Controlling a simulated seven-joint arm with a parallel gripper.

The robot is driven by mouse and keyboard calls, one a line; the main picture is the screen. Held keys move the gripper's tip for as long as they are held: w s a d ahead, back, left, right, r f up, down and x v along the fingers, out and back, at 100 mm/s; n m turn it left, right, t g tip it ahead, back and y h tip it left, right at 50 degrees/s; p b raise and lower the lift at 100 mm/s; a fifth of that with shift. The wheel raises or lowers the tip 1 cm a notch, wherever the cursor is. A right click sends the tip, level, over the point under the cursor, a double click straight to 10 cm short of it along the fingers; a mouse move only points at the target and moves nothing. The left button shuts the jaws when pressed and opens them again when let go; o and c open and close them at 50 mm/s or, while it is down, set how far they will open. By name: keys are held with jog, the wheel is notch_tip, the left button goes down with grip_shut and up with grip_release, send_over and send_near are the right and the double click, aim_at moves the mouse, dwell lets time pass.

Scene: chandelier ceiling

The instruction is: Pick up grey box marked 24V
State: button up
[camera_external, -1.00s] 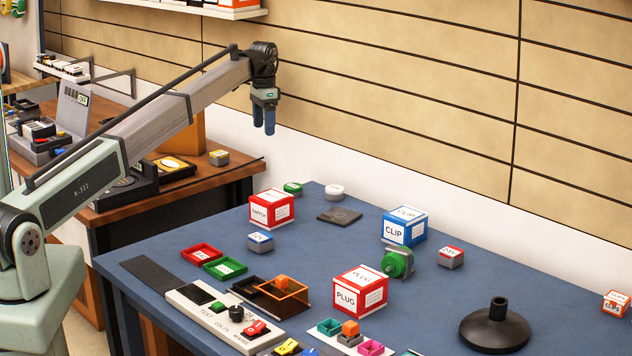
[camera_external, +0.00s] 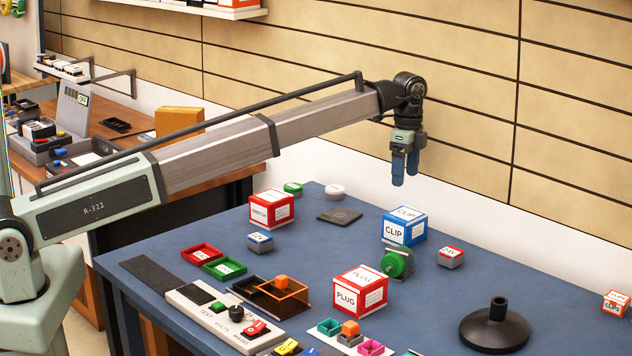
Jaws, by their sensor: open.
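My gripper (camera_external: 405,176) is open and empty, fingers pointing down, high above the far part of the blue table. Two small grey boxes stand on that table. One has a red top (camera_external: 451,256) and is at the right, below and right of my gripper. No box touches my gripper.
A blue CLIP box (camera_external: 404,227) and a green wheel (camera_external: 397,263) stand left of the red-topped box. A red PLUG box (camera_external: 360,291), another red box (camera_external: 271,209) and a black round stand (camera_external: 494,328) are obstacles.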

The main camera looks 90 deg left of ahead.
jog(key=w+d+m, duration=0.2)
jog(key=w+d, duration=0.3)
jog(key=d, duration=0.4)
jog(key=w+d+m, duration=0.1)
jog(key=w+d, duration=0.4)
jog(key=d, duration=0.3)
send_over(453, 251)
jog(key=f, duration=0.7)
jog(key=shift+s+a+f, duration=0.2)
jog(key=shift+w+d+f, duration=0.1)
jog(key=shift+f, duration=1.35)
jog(key=shift+w+f, duration=0.1)
jog(key=shift+f, duration=1.35)
jog(key=shift+c, duration=0.4)
jog(key=c, duration=1)
